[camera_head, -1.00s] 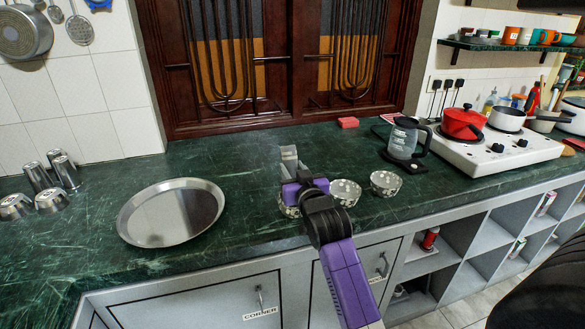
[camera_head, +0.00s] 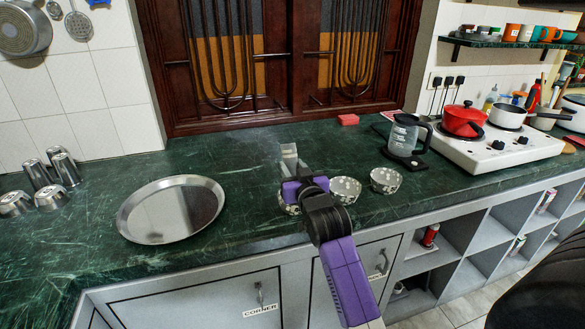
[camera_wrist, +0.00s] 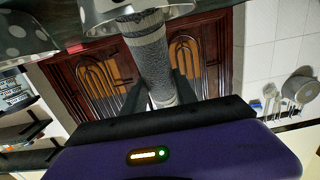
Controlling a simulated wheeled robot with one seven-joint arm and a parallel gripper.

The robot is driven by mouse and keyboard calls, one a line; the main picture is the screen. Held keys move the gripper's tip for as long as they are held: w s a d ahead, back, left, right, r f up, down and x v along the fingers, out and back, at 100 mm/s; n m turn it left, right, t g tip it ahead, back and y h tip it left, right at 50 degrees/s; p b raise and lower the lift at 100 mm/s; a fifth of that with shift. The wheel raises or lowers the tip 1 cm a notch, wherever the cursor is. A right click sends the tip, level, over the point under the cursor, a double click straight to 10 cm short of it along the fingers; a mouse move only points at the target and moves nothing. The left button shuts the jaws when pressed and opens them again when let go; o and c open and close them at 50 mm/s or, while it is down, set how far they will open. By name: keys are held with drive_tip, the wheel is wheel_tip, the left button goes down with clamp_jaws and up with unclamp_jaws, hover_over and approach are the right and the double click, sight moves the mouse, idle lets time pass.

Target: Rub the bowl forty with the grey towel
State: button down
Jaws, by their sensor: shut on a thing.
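The grey towel (camera_wrist: 150,55) is a rolled, upright-looking cylinder between my gripper's fingers in the wrist view. My gripper (camera_wrist: 160,95) is shut on it. In the head view, my gripper (camera_head: 303,188) is over the counter and mostly hides what it holds; a grey piece (camera_head: 290,157) shows just beyond it. A dotted bowl (camera_wrist: 120,16) is at the towel's far end in the wrist view, seemingly touching it. In the head view, that bowl (camera_head: 288,207) is mostly hidden by my gripper. Which bowl is "forty" I cannot tell.
Two more dotted bowls (camera_head: 345,190) (camera_head: 385,180) stand to the right. A round metal tray (camera_head: 172,207) lies left. A glass jug (camera_head: 405,138), a stove (camera_head: 500,145) with a red pot (camera_head: 463,121), and steel cups (camera_head: 62,165) stand farther out. Counter between tray and gripper is clear.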

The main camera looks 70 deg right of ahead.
drive_tip(key=shift+f, duration=0.4)
idle(0.3)
drive_tip(key=shift+w+d, duration=0.1)
drive_tip(key=shift+d, duration=0.05)
drive_tip(key=shift+w+d, duration=0.3)
